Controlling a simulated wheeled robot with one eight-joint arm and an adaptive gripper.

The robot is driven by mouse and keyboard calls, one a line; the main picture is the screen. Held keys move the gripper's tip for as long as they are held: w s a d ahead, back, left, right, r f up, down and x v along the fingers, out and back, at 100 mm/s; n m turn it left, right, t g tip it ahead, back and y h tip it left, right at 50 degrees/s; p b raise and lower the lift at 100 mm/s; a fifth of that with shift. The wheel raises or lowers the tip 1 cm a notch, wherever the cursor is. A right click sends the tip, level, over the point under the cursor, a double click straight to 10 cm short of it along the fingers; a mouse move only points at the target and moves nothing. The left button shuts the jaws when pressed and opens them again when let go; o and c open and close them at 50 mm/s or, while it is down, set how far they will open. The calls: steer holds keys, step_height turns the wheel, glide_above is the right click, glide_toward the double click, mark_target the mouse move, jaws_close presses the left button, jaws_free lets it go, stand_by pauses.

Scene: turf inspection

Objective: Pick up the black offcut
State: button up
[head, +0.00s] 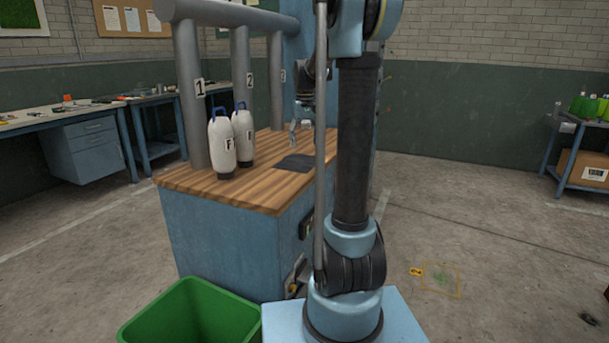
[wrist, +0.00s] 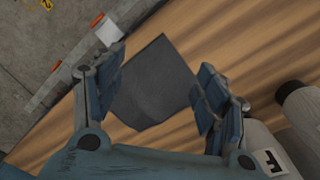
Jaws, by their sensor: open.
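The black offcut (head: 295,163) is a flat dark sheet on the wooden top of the blue bench (head: 240,192), right of two white bottles. In the wrist view the offcut (wrist: 155,85) lies between and beyond my open fingers, its lower part close to the gripper body. My gripper (wrist: 165,92) is open and empty, with the blue finger pads apart on either side of the offcut. In the head view my gripper (head: 303,137) is small above the bench top, partly hidden behind my arm. I cannot tell its exact height above the sheet.
Two white bottles (head: 222,148) (head: 243,133) stand left of the offcut, near grey posts (head: 190,95) numbered 1 and 2. A green bin (head: 190,315) stands on the floor before the bench. In the wrist view, bottles are close to the right finger.

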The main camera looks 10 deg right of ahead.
mark_target(305, 172)
steer(key=shift+f, duration=5)
steer(key=shift+f, duration=0.1)
steer(key=shift+c, duration=0.6)
steer(key=c, duration=0.6)
